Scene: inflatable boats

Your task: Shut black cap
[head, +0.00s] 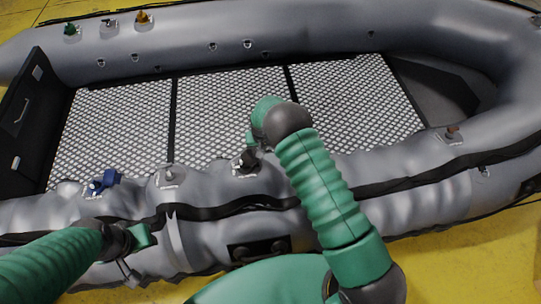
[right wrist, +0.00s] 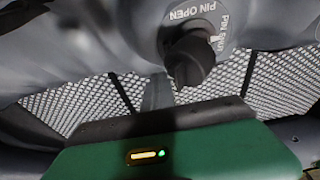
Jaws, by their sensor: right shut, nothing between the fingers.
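The black cap (head: 246,161) is on a round grey valve on the near tube of the inflatable boat. In the right wrist view the black cap (right wrist: 188,62) stands out from its valve base, which has "PIN OPEN" lettering. My right gripper (right wrist: 160,90) is shut and empty, its grey fingers just below and left of the cap; I cannot tell whether they touch it. In the head view my right arm reaches over the tube and partly hides this gripper. My left gripper (head: 128,272) is low on the left, by the near tube's outer side; its jaw opening is unclear.
A blue cap (head: 105,181), a grey valve (head: 170,177) and a reddish cap (head: 453,133) sit along the near tube. Green (head: 70,30), grey (head: 108,22) and orange (head: 143,18) caps are on the far tube. The patterned floor panels (head: 120,125) are clear.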

